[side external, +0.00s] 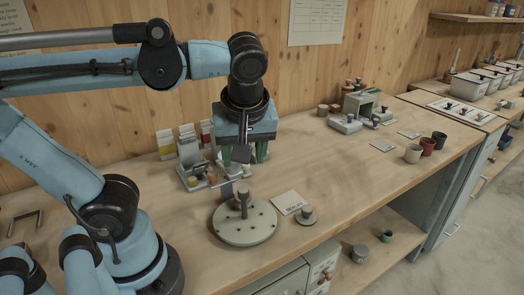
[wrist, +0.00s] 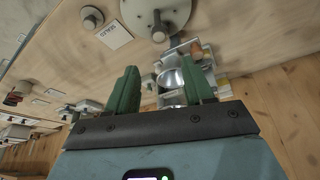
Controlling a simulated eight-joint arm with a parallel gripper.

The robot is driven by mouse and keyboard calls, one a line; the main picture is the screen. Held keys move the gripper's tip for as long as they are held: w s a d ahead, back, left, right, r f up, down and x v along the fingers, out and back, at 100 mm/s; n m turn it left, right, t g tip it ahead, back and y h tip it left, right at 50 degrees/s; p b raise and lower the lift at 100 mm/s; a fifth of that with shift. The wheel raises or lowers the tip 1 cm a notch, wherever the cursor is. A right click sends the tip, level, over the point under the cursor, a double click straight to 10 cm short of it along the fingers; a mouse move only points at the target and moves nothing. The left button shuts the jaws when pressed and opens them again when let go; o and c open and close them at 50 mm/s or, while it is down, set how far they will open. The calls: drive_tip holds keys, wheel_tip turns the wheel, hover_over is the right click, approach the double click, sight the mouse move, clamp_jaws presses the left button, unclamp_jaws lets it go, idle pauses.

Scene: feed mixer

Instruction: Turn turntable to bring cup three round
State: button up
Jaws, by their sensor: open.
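A round grey disc (side external: 247,234), which looks like the turntable, lies flat on the bench with an upright knob (side external: 243,203) and small dark dots round its rim. The wrist view shows part of the disc (wrist: 176,12) at the top edge, with the knob (wrist: 159,28). My gripper (side external: 244,158) is open and points down above the bench, behind and above the disc, apart from it. Its green fingers (wrist: 160,72) frame shiny round metal bowls (wrist: 171,80) beyond them. I cannot tell which thing is cup three.
A rack with coloured cards (side external: 185,143) stands behind my gripper. A small knobbed weight (side external: 306,215) and a white label card (side external: 288,202) lie right of the disc.

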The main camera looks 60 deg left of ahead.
sight(243, 189)
drive_tip(key=a+f+n, duration=0.1)
drive_tip(key=f, duration=0.2)
drive_tip(key=w+a+f+n, duration=0.1)
drive_tip(key=f, duration=0.3)
drive_tip(key=a+f+n+g, duration=0.1)
drive_tip(key=a+f, duration=0.1)
drive_tip(key=f, duration=0.2)
drive_tip(key=shift+w+f+y, duration=0.15)
drive_tip(key=shift+w+y, duration=0.15)
drive_tip(key=shift+w, duration=0.1)
clamp_jaws()
idle(0.4)
